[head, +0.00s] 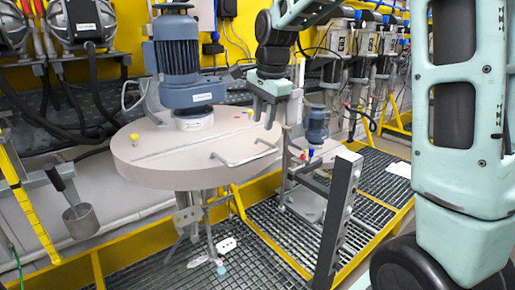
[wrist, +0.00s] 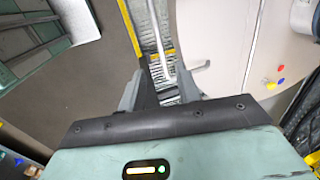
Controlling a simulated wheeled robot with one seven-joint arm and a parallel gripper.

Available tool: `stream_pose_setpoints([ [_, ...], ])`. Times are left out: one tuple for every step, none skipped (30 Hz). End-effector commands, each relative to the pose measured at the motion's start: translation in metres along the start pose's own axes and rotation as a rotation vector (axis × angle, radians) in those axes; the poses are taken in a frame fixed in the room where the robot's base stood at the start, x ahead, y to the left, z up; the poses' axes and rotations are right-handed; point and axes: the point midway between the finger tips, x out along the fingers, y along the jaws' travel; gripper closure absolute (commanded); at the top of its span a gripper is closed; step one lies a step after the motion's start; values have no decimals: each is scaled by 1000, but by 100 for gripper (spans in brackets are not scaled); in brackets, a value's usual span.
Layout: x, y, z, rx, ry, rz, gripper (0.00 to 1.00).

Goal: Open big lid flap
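The big lid (head: 150,165) is a round, thick beige disc with a seam across its top; it lies flat. A bent metal handle (head: 245,161) sits along its front-right edge, on the flap side (head: 195,165) of the seam. My gripper (head: 264,117) points down above the lid's right part, with its fingers apart and nothing visibly held. I cannot tell the exact height gap to the handle.
A blue-grey motor (head: 178,65) stands on the back of the lid. A smaller blue motor (head: 317,122) and a grey upright post (head: 338,215) are to the right. Yellow rails (head: 270,240) edge the floor grating.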

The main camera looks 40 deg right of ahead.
Motion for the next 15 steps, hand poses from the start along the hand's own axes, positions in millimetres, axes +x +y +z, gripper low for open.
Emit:
stream_pose_setpoints([
  [11, 0, 0, 0, -2, 5, 67],
  [17, 1, 1, 0, -3, 6, 67],
  [25, 1, 1, -1, -3, 5, 67],
  [32, 0, 1, -1, -2, 5, 67],
  [38, 1, 1, 0, -3, 6, 67],
  [46, 1, 1, 0, -2, 5, 67],
  [52, 1, 1, 0, -2, 5, 67],
  [58, 1, 1, -1, -2, 6, 67],
  [66, 1, 1, -1, -2, 5, 67],
  [71, 1, 1, -2, -2, 5, 67],
  [76, 0, 1, -2, -2, 4, 67],
  [82, 0, 1, -2, -2, 3, 67],
  [86, 0, 1, -1, -2, 3, 67],
  [90, 0, 1, -1, -2, 3, 67],
  [94, 0, 1, -1, -1, 2, 67],
])
